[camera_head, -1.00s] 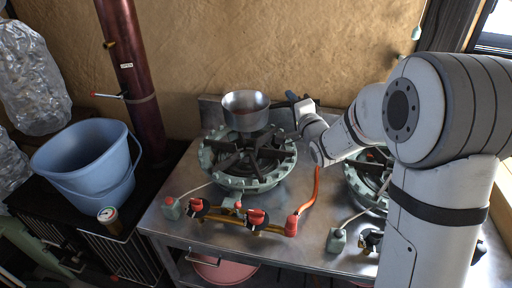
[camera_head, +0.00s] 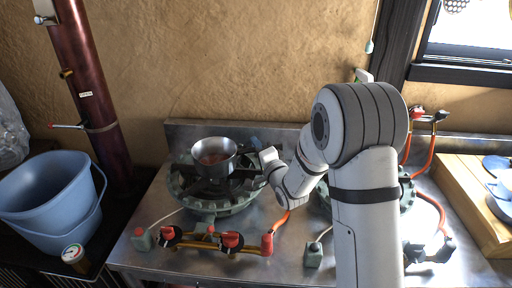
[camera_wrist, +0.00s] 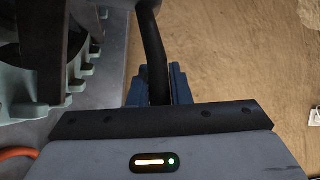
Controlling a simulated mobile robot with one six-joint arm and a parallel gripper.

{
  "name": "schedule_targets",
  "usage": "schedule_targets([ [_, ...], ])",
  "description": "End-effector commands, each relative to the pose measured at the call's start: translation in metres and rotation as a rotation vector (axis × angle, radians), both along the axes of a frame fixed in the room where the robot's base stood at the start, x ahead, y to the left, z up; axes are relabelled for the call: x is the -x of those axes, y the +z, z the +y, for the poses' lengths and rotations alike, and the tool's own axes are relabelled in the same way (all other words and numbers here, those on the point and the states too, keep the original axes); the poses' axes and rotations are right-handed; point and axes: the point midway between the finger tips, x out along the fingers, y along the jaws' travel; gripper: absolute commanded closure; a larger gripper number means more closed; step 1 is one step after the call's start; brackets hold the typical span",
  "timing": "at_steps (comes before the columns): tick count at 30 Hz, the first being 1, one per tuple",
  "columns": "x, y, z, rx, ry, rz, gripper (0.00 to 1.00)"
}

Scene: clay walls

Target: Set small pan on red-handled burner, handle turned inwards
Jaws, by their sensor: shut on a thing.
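The small pan (camera_head: 212,147) is a steel pot with a reddish inside, over the left burner (camera_head: 192,202), a pale green ring with a dark grate. Red knobs (camera_head: 231,239) are in front of this burner. The pan is low, close to the grate; I cannot tell if it touches. Its dark handle points right, toward the second burner. My gripper is at the right of the pan, partly hidden in the head view. In the wrist view, the blue fingers of my gripper (camera_wrist: 158,88) are shut on the dark handle (camera_wrist: 153,45).
A second green burner (camera_head: 408,192) is partly hidden behind my arm. An orange hose (camera_head: 281,219) runs between the burners. A metal backsplash (camera_head: 185,131) stands behind. A blue bucket (camera_head: 48,195) is at the left, and a wooden board (camera_head: 462,190) at the right.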

Motion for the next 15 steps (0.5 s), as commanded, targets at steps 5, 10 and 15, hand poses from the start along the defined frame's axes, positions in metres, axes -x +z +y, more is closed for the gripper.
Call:
schedule_targets([
  [5,0.0000,-0.0025,0.0003,0.000,0.001,0.000,0.78],
  [10,0.0002,-0.0024,0.0005,0.000,0.001,0.000,0.65],
  [15,0.0002,-0.0023,0.0008,0.000,0.001,0.000,0.61],
])
